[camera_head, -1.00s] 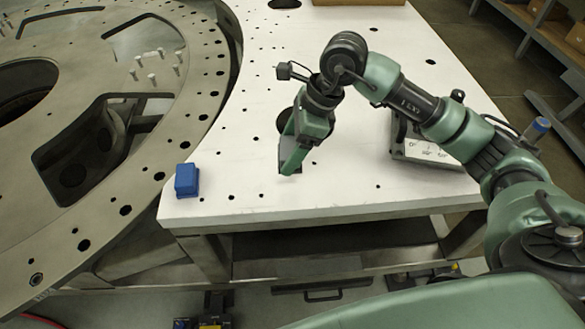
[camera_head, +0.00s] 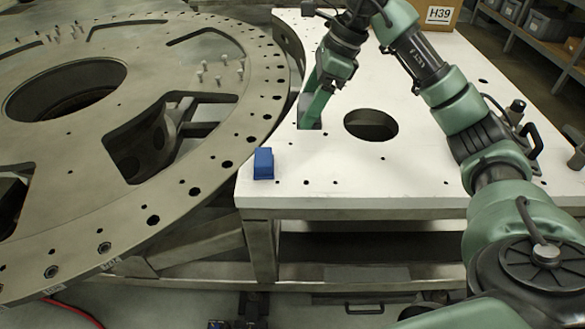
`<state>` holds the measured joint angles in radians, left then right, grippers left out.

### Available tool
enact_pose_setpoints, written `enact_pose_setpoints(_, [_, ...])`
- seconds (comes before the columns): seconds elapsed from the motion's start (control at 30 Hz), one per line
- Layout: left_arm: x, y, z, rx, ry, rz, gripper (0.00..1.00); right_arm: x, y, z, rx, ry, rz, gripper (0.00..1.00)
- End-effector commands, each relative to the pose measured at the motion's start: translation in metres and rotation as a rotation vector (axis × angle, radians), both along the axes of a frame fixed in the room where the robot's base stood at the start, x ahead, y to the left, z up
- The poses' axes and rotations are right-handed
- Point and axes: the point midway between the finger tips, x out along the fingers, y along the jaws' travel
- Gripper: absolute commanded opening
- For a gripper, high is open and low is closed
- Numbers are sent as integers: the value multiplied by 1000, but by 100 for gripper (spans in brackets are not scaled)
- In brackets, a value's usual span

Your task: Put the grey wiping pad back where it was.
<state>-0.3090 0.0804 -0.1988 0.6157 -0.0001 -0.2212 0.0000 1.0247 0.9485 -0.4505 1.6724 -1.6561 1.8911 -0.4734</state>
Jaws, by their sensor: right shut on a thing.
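My right gripper (camera_head: 312,112) comes in from the upper right over the white table plate (camera_head: 425,150). It is shut on the grey wiping pad (camera_head: 304,104), which shows only in part beside the green finger. The pad is near the left, curved edge of the plate, left of the large round hole. I cannot tell whether the pad touches the plate. My left gripper is not in view.
A blue block (camera_head: 263,163) stands at the plate's near left corner. The large metal turret ring (camera_head: 205,150) with pins and openings lies to the left. A cardboard box (camera_head: 440,14) marked H39 stands at the back. The plate's front middle is clear.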

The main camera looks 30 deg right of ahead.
Motion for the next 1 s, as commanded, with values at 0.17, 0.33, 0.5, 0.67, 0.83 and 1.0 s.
enact_pose_setpoints(0.17, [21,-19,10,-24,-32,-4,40,-2,1,-50,-1,7,2,40])
enact_pose_setpoints(0.33, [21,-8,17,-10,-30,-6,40,-1,1,-92,0,6,1,40])
enact_pose_setpoints(0.5, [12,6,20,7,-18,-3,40,0,1,-117,0,0,1,40])
enact_pose_setpoints(0.67, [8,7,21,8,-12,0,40,0,1,-128,0,-2,1,40])
enact_pose_setpoints(0.83, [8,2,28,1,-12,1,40,-1,2,-150,0,2,2,40])
enact_pose_setpoints(1.0, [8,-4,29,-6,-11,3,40,0,1,-162,-1,-3,2,40])
